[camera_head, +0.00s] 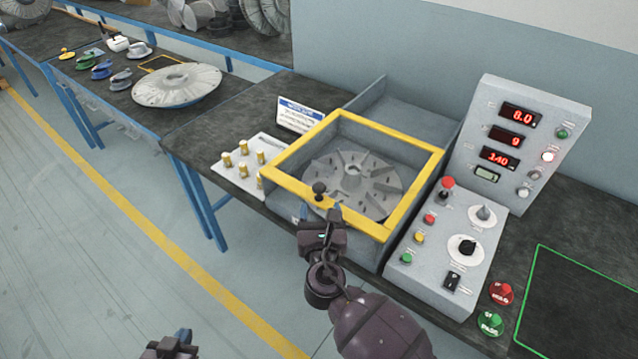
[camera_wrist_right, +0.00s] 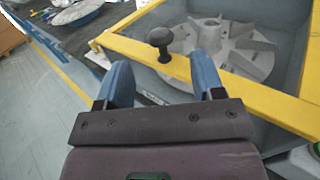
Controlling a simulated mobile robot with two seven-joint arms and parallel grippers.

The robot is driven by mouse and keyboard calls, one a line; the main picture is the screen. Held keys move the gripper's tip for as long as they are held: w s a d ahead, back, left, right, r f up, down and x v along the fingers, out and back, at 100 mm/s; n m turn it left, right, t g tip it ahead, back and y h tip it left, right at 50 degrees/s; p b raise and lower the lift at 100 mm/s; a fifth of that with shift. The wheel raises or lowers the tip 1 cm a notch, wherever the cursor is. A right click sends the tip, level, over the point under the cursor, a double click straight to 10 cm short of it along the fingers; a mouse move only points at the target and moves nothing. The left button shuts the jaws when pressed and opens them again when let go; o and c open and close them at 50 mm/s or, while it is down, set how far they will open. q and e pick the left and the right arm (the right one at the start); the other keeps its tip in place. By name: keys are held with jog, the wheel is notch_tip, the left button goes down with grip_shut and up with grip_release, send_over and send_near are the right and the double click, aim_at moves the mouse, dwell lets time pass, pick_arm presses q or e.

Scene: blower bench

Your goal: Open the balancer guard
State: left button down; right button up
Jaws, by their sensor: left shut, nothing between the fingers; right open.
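The balancer guard is a yellow frame (camera_head: 408,138) lying flat, closed, over the grey balancer box, with a finned grey rotor (camera_head: 352,183) visible inside it. A black knob (camera_head: 319,188) stands on the frame's front bar; it also shows in the right wrist view (camera_wrist_right: 160,38). My right gripper (camera_head: 320,216) is open just in front of the knob. In the right wrist view its blue fingers (camera_wrist_right: 163,78) straddle the line to the knob, which appears beyond the tips, apparently not gripped. My left gripper (camera_head: 170,346) is shut and empty, low at the left, away from the bench and partly cut off.
A control panel (camera_head: 450,245) with buttons and red displays stands right of the guard. A white plate with brass pegs (camera_head: 243,165) and a small sign (camera_head: 299,115) are at its left. Floor lies clear at left.

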aim_at(319, 193)
jog(key=w, duration=0.7)
jog(key=shift+w+a, duration=0.2)
jog(key=shift+w, duration=0.15)
pick_arm(q)
jog(key=shift+w+r, duration=0.3)
jog(key=shift+w, duration=0.1)
